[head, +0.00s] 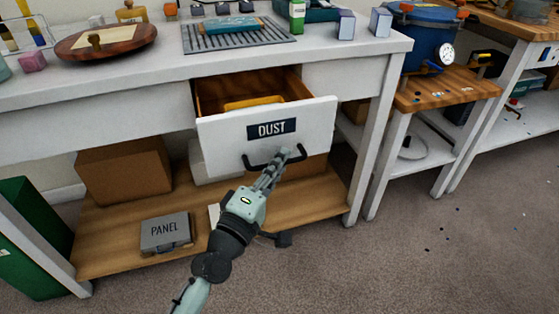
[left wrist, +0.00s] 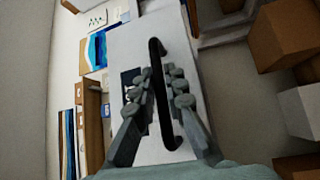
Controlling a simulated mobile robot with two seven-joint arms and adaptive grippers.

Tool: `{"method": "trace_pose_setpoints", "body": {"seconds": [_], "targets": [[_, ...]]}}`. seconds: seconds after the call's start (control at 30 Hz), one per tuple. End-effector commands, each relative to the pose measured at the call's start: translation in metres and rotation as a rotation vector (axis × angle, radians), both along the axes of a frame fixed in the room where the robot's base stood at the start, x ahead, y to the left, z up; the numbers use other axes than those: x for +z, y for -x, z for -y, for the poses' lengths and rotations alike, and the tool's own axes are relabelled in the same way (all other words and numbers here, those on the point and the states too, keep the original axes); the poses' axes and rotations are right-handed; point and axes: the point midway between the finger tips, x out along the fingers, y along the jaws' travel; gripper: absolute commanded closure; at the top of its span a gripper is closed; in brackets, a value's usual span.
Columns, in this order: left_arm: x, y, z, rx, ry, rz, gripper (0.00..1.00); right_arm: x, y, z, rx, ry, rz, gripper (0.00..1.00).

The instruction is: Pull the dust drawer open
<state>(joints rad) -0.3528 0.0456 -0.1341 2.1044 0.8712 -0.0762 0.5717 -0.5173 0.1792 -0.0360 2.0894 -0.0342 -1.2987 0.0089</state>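The dust drawer (head: 225,133) is white with a dark "DUST" label (head: 271,129) and stands partly pulled out of the white bench, its wooden inside showing. A yellow item (head: 252,102) lies in it. Its black bar handle (head: 252,164) runs across the lower front. My right gripper is not in view.
The bench top (head: 335,56) carries a round wooden board (head: 107,42), a grey slatted rack (head: 238,38) and small boxes. Below, a shelf (head: 115,248) holds a cardboard box (head: 123,170) and a grey "PANEL" case (head: 166,232). A blue pot (head: 425,42) stands right. Floor at front right is mostly clear.

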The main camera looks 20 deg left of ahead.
Motion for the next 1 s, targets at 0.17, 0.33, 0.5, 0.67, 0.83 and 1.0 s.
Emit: {"method": "trace_pose_setpoints", "body": {"seconds": [0.17, 0.33, 0.5, 0.67, 0.83, 1.0], "targets": [[0.0, 0.0, 0.0, 0.0, 0.0, 0.0, 0.69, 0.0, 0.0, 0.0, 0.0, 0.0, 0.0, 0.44], [0.0, 0.0, 0.0, 0.0, 0.0, 0.0, 0.69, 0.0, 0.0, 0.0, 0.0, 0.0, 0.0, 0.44], [-0.002, 0.006, -0.001, 0.0, -0.002, -0.002, 0.69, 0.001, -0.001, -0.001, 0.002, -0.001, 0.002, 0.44], [-0.006, 0.031, -0.006, -0.003, -0.006, -0.004, 0.69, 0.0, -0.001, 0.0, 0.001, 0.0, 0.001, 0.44], [-0.011, 0.068, -0.013, -0.005, -0.006, -0.006, 0.69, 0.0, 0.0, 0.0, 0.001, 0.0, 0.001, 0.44], [-0.014, 0.098, -0.019, -0.004, -0.003, -0.004, 0.69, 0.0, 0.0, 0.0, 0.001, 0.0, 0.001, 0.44]]}}
